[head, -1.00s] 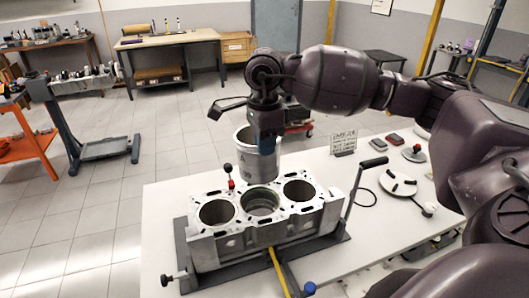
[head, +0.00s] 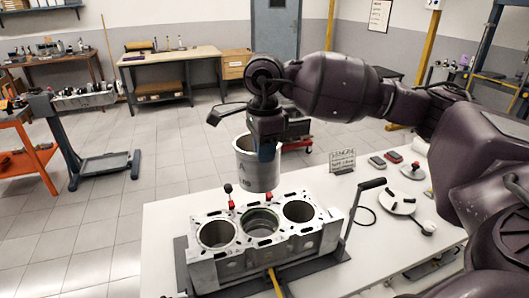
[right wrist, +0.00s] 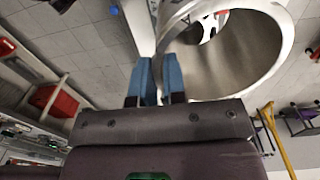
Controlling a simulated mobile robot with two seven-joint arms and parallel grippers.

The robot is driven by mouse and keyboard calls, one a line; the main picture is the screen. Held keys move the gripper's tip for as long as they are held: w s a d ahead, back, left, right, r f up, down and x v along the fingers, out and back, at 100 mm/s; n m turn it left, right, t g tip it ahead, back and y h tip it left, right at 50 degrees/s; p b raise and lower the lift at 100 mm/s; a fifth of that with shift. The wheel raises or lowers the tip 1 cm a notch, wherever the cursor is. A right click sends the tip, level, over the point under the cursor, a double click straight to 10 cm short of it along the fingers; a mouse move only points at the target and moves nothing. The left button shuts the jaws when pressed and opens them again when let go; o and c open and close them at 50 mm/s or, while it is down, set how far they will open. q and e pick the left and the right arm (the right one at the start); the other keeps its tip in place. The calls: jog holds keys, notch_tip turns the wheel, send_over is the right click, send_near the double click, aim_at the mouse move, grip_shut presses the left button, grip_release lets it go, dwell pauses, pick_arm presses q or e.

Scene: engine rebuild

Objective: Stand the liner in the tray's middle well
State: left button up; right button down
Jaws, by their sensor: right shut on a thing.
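The liner (head: 258,165) is a grey metal cylinder, upright in the head view. It hangs in the air above and slightly behind the middle bore (head: 260,228) of a grey engine block, with a visible gap below it. No separate tray with wells is clear; the block (head: 210,270) has three round bores in a row. My right gripper (head: 266,150) is shut on the liner's wall. In the right wrist view, its blue fingers (right wrist: 158,75) are at the liner's rim, beside its open hollow (right wrist: 225,55). My left gripper is not in view.
The block sits on a dark fixture on a white table (head: 160,235). A crank handle (head: 371,184) rises at its right, and a black-knobbed red part (head: 229,195) stands behind it. A small sign (head: 342,161) and a white round plate (head: 397,200) are further right.

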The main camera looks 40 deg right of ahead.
jog(key=shift+r+p, duration=0.45)
jog(key=shift+r, duration=3.2)
